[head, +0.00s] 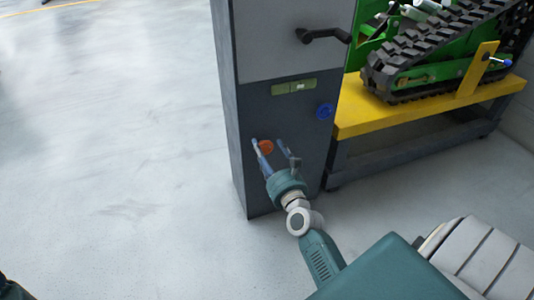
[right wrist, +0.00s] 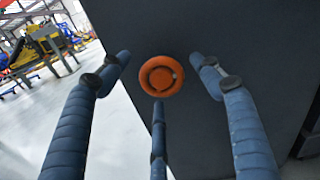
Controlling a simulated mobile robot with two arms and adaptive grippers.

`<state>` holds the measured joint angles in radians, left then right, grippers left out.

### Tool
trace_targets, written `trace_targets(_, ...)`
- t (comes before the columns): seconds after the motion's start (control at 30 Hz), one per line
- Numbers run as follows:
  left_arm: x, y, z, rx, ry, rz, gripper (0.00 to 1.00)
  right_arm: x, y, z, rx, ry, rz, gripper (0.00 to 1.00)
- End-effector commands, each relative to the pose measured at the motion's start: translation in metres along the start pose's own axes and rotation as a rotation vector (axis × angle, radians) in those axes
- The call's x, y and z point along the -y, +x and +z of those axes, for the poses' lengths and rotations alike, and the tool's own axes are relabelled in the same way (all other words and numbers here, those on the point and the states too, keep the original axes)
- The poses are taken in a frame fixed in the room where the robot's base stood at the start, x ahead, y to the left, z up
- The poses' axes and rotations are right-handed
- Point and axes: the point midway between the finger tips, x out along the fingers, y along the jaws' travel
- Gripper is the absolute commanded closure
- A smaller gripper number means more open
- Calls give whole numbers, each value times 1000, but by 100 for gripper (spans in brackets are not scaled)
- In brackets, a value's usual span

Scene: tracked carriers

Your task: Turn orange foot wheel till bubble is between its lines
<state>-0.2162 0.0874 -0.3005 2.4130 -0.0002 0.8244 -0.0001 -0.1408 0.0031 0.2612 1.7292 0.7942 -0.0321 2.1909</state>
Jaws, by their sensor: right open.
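The orange foot wheel (head: 266,147) is on the lower front of the dark grey cabinet; in the right wrist view it shows as a round orange ring (right wrist: 161,76). My right gripper (head: 268,142) is open in front of it, with its blue fingers spread around the wheel's outline and not visibly touching it. My left gripper is not in view.
A blue wheel (head: 325,111) is on the cabinet to the right of the orange one. A black handle (head: 322,36) sticks out above. A yellow bench (head: 400,115) with a green tracked carrier (head: 425,72) stands at right. The floor at left is clear.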

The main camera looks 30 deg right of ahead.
Motion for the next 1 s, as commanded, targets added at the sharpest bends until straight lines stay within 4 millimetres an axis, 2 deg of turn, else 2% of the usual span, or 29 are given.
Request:
trace_targets(0.23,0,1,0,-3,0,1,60,0,1,0,0,0,0,35)
trace_targets(0.4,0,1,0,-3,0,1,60,0,0,0,1,0,-1,69)
trace_targets(0.47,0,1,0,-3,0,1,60,0,1,1,1,0,-1,80)
trace_targets(1.0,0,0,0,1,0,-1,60,1,2,6,10,-6,-3,80)
